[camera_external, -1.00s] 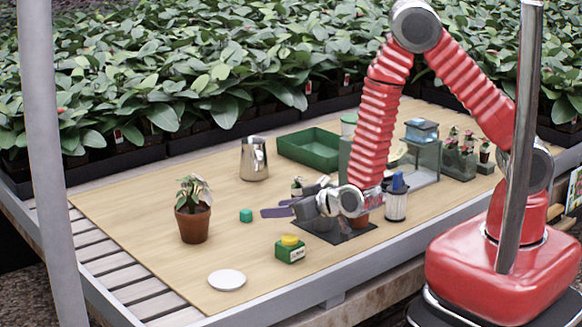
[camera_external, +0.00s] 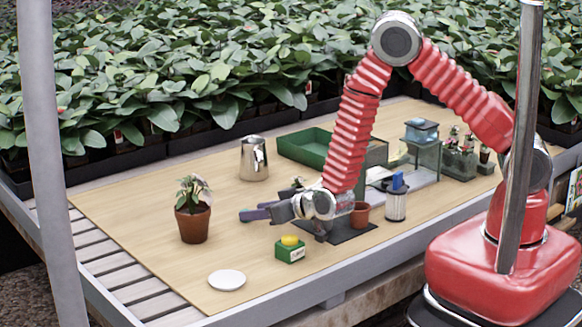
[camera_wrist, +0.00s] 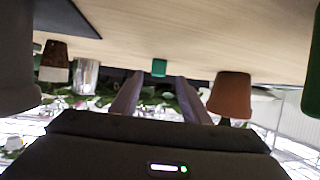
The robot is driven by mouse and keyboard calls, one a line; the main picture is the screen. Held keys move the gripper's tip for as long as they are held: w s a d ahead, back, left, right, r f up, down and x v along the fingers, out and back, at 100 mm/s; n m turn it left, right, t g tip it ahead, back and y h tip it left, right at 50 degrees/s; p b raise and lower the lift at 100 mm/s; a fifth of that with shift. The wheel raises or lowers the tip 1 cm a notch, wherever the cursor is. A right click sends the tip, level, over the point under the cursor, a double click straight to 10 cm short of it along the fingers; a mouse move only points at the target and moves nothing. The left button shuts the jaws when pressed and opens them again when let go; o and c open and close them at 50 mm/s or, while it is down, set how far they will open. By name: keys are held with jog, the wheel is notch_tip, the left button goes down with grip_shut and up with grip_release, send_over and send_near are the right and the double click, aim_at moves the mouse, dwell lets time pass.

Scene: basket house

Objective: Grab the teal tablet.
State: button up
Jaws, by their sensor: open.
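The teal tablet (camera_wrist: 159,67) is a small teal block on the wooden table. In the wrist view, which is upside down, it shows between and just past the tips of my open gripper (camera_wrist: 159,80). In the outside view my gripper (camera_external: 246,215) reaches left, low over the table, and its fingers cover most or all of the tablet. The jaws hold nothing. Whether a finger touches the tablet, I cannot tell.
A potted plant (camera_external: 193,224) stands left of my fingertips. A green box with a yellow top (camera_external: 290,252) and a white plate (camera_external: 227,280) lie in front. A metal pitcher (camera_external: 254,162) and green tray (camera_external: 303,147) are behind. A blue-topped jar (camera_external: 396,207) is right.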

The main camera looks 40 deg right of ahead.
jog(key=x, duration=0.5)
jog(key=shift+d+r, duration=0.1)
jog(key=shift+d, duration=0.05)
jog(key=shift+c, duration=0.2)
grip_shut()
dwell(0.5)
